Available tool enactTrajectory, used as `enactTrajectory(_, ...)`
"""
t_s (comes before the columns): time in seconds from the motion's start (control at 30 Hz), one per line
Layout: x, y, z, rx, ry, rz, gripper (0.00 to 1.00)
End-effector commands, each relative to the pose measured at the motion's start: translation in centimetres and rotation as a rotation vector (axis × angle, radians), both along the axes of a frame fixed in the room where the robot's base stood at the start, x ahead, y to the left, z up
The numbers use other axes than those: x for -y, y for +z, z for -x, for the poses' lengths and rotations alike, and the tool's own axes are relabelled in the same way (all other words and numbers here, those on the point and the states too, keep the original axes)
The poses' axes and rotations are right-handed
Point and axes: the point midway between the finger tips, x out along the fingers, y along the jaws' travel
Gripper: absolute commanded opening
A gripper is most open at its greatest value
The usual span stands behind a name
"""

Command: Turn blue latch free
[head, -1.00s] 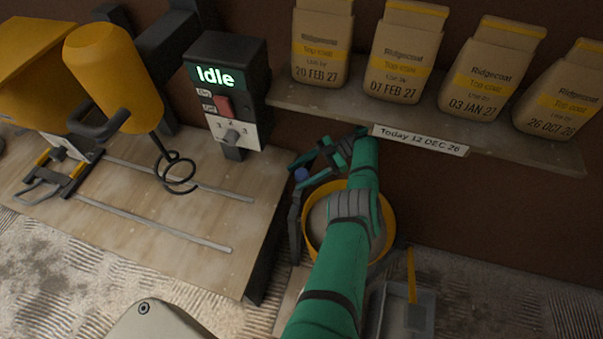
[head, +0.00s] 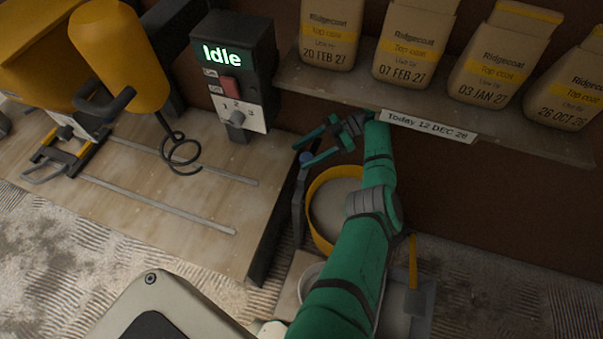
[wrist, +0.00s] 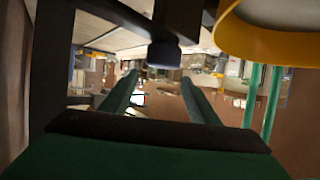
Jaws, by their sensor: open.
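The blue latch shows as a small blue knob (head: 306,157) on a dark post beside a yellow-rimmed sieve or bucket (head: 318,235). In the wrist view the dark blue knob (wrist: 164,55) hangs from a dark bar, just above the gap between the fingertips. My gripper (head: 304,153) is open and reaches left from the end of my green arm, with its fingertips close to the knob. In the wrist view my gripper (wrist: 159,80) has its fingers spread, with nothing between them. I cannot tell whether either finger touches the knob.
The yellow rim (wrist: 265,52) is close at the wrist view's upper right. A shelf (head: 330,88) with several dated bags runs above my gripper. A control box (head: 236,70) reading "Idle" and a bench (head: 215,205) stand left. A grey tray (head: 420,305) lies below right.

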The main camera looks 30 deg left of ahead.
Motion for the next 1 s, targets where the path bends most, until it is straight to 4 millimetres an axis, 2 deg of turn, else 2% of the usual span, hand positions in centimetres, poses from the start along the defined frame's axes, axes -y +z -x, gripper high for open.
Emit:
enactTrajectory(0.27, 0.6, 1.4, 1.0, 0.000, 0.000, -0.005, 0.55)
enactTrajectory(0.57, 1.6, 3.8, 2.7, 0.004, -0.001, -0.003, 0.55)
enactTrajectory(0.8, 2.6, 6.1, 4.6, 0.003, -0.002, -0.003, 0.55)
enactTrajectory(1.0, 3.8, 7.1, 6.9, 0.002, -0.003, -0.004, 0.55)
